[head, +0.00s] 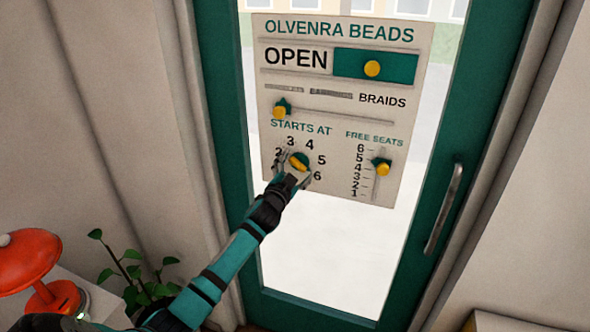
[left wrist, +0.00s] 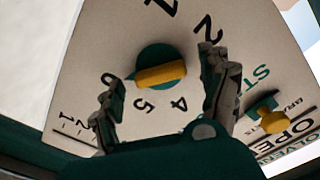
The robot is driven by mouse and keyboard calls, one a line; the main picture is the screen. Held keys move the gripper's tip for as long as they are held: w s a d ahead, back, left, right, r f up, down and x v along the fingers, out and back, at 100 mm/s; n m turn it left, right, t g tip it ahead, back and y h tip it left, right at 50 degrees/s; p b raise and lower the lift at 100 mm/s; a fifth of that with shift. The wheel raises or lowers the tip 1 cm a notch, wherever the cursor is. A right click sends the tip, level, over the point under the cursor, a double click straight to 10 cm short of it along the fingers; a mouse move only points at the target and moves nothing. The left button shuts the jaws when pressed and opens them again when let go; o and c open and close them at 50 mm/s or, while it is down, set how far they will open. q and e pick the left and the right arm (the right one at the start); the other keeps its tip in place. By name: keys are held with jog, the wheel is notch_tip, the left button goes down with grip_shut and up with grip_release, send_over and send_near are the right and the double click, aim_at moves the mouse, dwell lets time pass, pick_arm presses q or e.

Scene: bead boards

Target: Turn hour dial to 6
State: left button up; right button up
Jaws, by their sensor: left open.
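The hour dial (head: 299,161) is a teal disc with a yellow grip bar, under "STARTS AT" on the white sign. Numbers 2 to 6 show around it in the head view. In the left wrist view the dial (left wrist: 147,58) has a teal pointed tip at its left, facing the 6 (left wrist: 107,80). My left gripper (head: 295,169) is at the dial, open. In the left wrist view its fingers (left wrist: 164,90) stand on either side of the dial, with gaps to the yellow bar. One finger hides the 3 there. My right gripper is not in view.
The sign (head: 340,135) hangs on a glass door with a teal frame and metal handle (head: 443,208). It also carries an OPEN slider (head: 372,68), a braids slider (head: 280,110) and a free seats slider (head: 382,167). A red lamp (head: 35,262) and plant (head: 130,275) stand lower left.

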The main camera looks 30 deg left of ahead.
pick_arm(q)
jog(key=shift+s, duration=0.1)
jog(key=v, duration=1.1)
jog(key=shift+s, duration=0.4)
jog(key=s+d+f+n+g+h+b, duration=0.1)
jog(key=s+f+g, duration=0.2)
jog(key=f, duration=1.3)
jog(key=s+d+f+g+h+b, duration=0.1)
jog(key=s+d+f+g, duration=0.2)
jog(key=f, duration=1.4)
jog(key=s+d+f+g+h+b, duration=0.1)
jog(key=s+d+f+g, duration=0.1)
jog(key=s+f, duration=0.7)
jog(key=s+d+f+g, duration=0.3)
jog(key=s+f, duration=0.4)
jog(key=f, duration=0.3)
jog(key=s+d+f+g, duration=0.1)
jog(key=s+f, duration=0.3)
jog(key=s, duration=0.5)
jog(key=s+d+f+g+h+b, duration=0.1)
jog(key=s+d+f, duration=0.3)
jog(key=s, duration=0.5)
jog(key=s+d+f+n+g, duration=0.1)
jog(key=s+d+f+g, duration=0.1)
jog(key=s+f, duration=0.4)
jog(key=s+g, duration=0.1)
jog(key=s, duration=0.2)
jog(key=shift+s+d+b, duration=0.25)
jog(key=shift+d+b, duration=0.05)
jog(key=shift+b, duration=0.1)
